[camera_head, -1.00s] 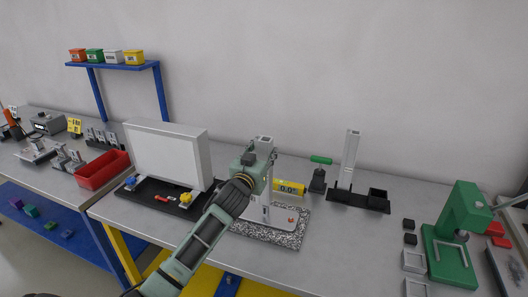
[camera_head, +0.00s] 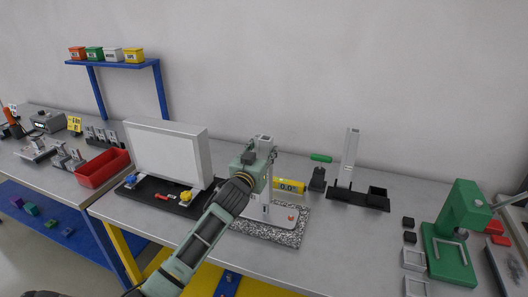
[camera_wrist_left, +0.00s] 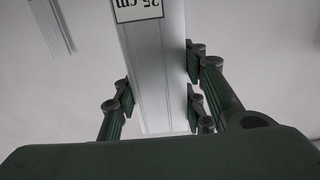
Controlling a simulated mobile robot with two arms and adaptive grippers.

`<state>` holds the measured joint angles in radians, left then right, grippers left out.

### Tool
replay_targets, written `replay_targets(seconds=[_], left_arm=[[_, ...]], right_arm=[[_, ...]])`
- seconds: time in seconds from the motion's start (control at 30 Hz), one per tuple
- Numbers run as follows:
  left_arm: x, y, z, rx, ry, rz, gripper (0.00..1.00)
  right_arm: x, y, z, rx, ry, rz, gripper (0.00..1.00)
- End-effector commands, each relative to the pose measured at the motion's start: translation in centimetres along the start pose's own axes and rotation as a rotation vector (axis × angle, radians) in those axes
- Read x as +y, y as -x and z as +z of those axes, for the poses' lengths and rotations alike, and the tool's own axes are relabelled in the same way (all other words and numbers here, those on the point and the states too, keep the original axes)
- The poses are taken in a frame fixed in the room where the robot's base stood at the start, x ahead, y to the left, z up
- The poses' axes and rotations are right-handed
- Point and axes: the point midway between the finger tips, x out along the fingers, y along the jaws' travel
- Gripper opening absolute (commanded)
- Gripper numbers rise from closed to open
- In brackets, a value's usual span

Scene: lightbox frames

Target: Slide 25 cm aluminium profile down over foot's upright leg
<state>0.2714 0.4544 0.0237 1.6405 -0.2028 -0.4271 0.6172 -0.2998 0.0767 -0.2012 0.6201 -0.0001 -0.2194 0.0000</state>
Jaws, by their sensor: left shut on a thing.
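My left gripper (camera_head: 264,166) is shut on the pale aluminium profile (camera_head: 264,140), which stands about upright above the speckled plate. In the left wrist view the gripper (camera_wrist_left: 158,92) has its fingers on both sides of the profile (camera_wrist_left: 155,70), and an upside-down "25 cm" label (camera_wrist_left: 137,9) shows on it. The foot (camera_head: 281,213) is a pale base with a red spot, on the speckled plate (camera_head: 272,233). Its upright leg cannot be made out, as the profile and gripper cover that place. Whether the profile is around the leg I cannot tell. My right gripper is not in view.
A yellow level (camera_head: 289,186) reading 0.0° lies just behind the plate. A green-handled tool (camera_head: 317,180) and another upright profile (camera_head: 350,155) in a black holder stand to the right. A white screen (camera_head: 165,155) stands left, a green press (camera_head: 460,230) far right.

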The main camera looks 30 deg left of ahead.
Motion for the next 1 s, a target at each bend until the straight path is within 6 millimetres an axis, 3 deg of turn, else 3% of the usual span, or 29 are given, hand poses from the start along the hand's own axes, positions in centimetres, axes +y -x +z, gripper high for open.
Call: replay_targets(seconds=[1.0], left_arm=[[0.04,0.02,-0.14,0.002,0.001,0.0,0.0]], right_arm=[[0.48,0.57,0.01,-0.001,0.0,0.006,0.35]])
